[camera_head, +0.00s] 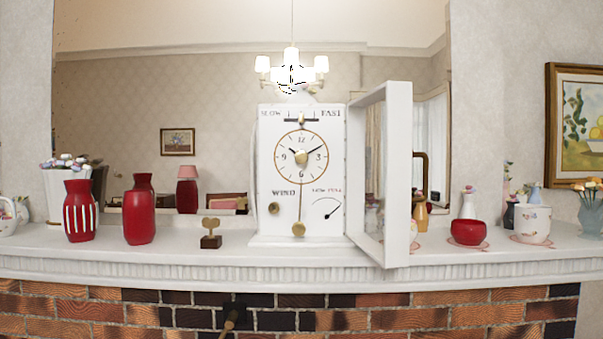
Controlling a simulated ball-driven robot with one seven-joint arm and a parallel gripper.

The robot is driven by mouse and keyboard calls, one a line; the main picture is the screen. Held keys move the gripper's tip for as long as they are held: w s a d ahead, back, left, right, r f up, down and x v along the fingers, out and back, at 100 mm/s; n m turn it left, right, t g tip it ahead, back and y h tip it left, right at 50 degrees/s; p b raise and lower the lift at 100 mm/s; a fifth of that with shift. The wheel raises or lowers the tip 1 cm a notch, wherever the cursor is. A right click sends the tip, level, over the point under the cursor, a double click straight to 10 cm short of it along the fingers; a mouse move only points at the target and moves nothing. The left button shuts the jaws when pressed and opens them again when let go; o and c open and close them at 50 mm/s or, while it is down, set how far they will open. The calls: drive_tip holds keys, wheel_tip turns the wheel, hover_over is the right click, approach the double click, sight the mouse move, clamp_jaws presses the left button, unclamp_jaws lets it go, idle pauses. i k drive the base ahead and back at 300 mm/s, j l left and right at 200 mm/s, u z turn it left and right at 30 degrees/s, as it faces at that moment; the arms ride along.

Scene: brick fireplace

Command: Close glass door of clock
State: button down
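A white clock (300,215) stands upright on the mantel, near the middle of the head view. Its face has black numerals, a gold ring and a pendulum with a brass bob. Its white-framed glass door (398,175) is open. The door stands out from the right side of the clock, swung toward me, and I see it at a steep angle. The clock's front is uncovered. My gripper is not in view.
A small brass key on a dark base (210,234) stands left of the clock. Red vases (140,210) are further left. A red bowl (468,232) and a white cup (532,224) stand right of the door. The mantel's front edge (200,272) runs below.

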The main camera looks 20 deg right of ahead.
sight(398, 201)
drive_tip(key=l+u, duration=0.2)
drive_tip(key=l, duration=0.4)
drive_tip(key=l+u, duration=0.15)
drive_tip(key=l, duration=0.5)
drive_tip(key=l+u, duration=0.2)
drive_tip(key=l, duration=0.45)
drive_tip(key=l+u, duration=0.15)
drive_tip(key=l, duration=0.45)
drive_tip(key=k+l+u, duration=0.2)
drive_tip(key=l, duration=0.4)
drive_tip(key=i+j, duration=0.1)
drive_tip(key=i, duration=0.2)
